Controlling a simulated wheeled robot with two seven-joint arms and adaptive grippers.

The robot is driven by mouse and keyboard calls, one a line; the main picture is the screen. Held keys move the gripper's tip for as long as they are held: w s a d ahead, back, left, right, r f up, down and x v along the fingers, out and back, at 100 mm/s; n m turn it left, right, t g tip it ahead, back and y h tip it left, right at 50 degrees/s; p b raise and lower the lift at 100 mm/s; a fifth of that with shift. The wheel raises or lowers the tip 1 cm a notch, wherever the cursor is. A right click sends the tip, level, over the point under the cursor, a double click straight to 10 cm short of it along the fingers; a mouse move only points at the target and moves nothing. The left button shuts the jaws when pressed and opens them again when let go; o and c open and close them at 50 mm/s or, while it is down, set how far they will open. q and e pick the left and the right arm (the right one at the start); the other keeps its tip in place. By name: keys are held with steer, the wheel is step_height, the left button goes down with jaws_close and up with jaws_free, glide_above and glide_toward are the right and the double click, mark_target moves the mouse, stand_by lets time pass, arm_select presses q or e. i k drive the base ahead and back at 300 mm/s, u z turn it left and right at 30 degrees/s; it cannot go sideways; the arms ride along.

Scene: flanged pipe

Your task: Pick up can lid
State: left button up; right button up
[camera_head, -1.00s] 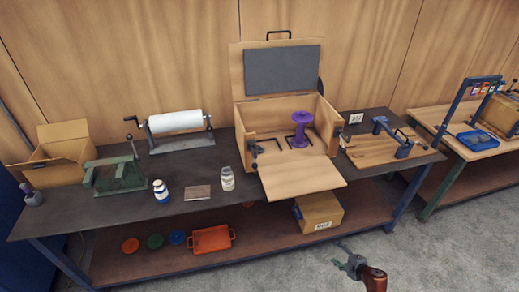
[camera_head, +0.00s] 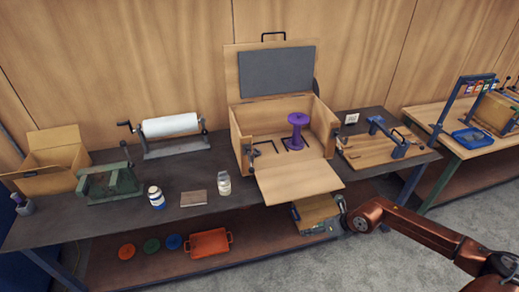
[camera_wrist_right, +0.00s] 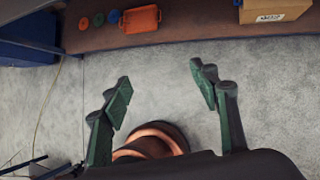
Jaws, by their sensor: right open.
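Three round discs that look like can lids lie flat on the lower shelf: an orange-red lid (camera_head: 127,251), a green lid (camera_head: 151,245) and a blue lid (camera_head: 173,242). In the right wrist view the orange-red lid (camera_wrist_right: 83,23), green lid (camera_wrist_right: 99,19) and blue lid (camera_wrist_right: 113,15) show at the top. My right gripper (camera_wrist_right: 163,79) is open and empty over the grey floor, well apart from the lids. My left gripper is not in view.
An orange tray (camera_head: 210,243) sits right of the lids. A cardboard box (camera_head: 316,209) stands farther right on the shelf. The dark tabletop (camera_head: 110,215) overhangs the shelf and holds jars, a vise and an open wooden box (camera_head: 300,181).

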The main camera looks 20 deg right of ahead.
mark_target(257, 151)
steer(key=u, duration=0.05)
steer(key=i, duration=1.85)
